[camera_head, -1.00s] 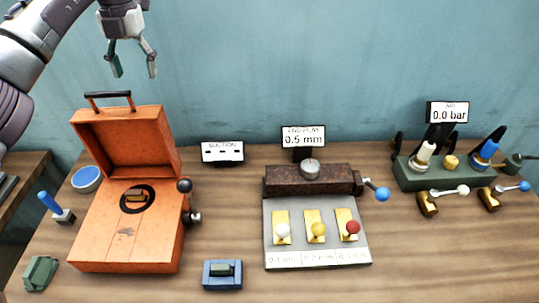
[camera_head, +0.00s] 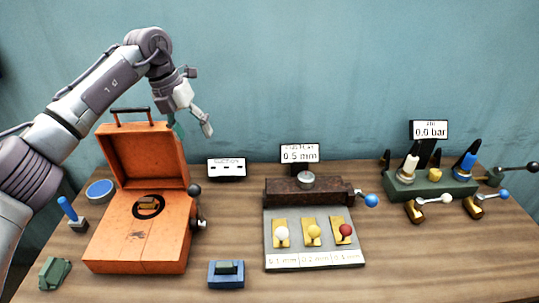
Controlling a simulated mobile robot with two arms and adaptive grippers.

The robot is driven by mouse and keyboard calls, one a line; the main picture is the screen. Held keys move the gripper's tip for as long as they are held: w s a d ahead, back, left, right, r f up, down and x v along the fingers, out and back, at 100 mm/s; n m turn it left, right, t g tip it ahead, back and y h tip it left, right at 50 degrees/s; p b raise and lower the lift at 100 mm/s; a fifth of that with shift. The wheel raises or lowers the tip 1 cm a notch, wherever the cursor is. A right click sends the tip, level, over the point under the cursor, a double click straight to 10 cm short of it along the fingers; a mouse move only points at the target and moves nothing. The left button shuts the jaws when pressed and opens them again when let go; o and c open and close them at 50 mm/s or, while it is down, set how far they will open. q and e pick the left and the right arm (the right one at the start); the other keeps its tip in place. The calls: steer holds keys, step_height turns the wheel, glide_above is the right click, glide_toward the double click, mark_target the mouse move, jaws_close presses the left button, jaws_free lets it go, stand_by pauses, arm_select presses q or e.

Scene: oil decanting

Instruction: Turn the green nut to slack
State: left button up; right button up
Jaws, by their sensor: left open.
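No part is plainly recognisable as a green nut. Green pieces in view are a small dark green block (camera_head: 55,273) at the front left of the table, a green piece (camera_head: 227,267) on a blue holder, and a long green base (camera_head: 428,187) at the back right. My left gripper (camera_head: 192,124) is open and empty, in the air above and just right of the orange case's raised lid. My right gripper is not in view.
The open orange case (camera_head: 140,245) fills the left of the table. Brass valves (camera_head: 416,210) lie at the right. Bare wood shows at front right.

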arm_select(q)
steer(key=s+d+f+h, duration=0.1)
steer(key=d+h, duration=0.3)
steer(key=d, duration=0.5)
steer(key=s+d+f+m+h, duration=0.1)
steer(key=s+d+f+h, duration=0.1)
steer(key=d, duration=0.7)
steer(key=shift+s+d+f+m+h, duration=0.25)
steer(key=shift+f+h, duration=0.25)
steer(key=shift+h, duration=0.6)
steer(key=shift+a, duration=0.1)
